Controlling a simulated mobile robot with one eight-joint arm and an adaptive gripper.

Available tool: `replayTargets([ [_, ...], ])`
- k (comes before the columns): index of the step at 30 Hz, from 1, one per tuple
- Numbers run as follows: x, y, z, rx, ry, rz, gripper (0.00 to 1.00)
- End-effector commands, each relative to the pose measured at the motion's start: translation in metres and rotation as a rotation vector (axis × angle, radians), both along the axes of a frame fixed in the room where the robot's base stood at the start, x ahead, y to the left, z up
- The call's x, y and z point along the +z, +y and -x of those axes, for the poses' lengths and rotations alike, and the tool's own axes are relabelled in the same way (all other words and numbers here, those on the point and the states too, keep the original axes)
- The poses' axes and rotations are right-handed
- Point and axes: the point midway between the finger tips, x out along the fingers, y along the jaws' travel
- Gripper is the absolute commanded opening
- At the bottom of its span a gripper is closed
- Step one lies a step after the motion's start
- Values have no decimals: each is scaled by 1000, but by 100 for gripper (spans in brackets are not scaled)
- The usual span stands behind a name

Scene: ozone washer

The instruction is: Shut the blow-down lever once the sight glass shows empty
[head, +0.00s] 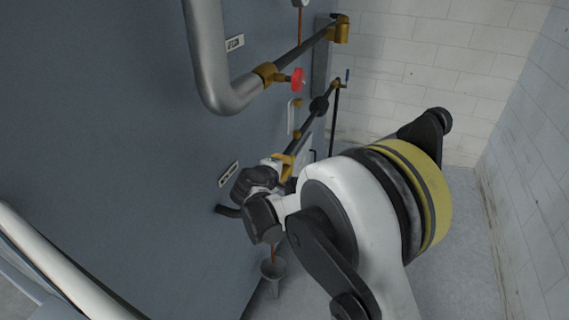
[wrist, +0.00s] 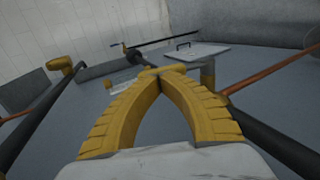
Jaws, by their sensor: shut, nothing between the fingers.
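My gripper (head: 286,162) is shut and empty, close to the blue-grey panel in the head view. In the wrist view my gripper's yellow fingers (wrist: 160,73) meet at the tips with nothing between them.
A thick grey pipe (head: 207,60) bends across the panel above my arm. A red valve handle (head: 298,80) and a small blue-handled valve (head: 347,75) sit farther back. A grey funnel (head: 272,268) is below my gripper. Open floor (head: 455,265) lies to the right, before white walls.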

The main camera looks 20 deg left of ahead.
Motion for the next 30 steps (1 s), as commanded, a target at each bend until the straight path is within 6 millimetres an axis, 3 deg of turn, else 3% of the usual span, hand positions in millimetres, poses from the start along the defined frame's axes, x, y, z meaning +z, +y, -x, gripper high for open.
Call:
replayTargets([
  [4, 4, -1, -12, -1, 15, -1, 0],
  [14, -3, -4, -38, -2, 335, -27, 0],
  [30, -31, -5, -67, 2, 806, -63, 0],
])
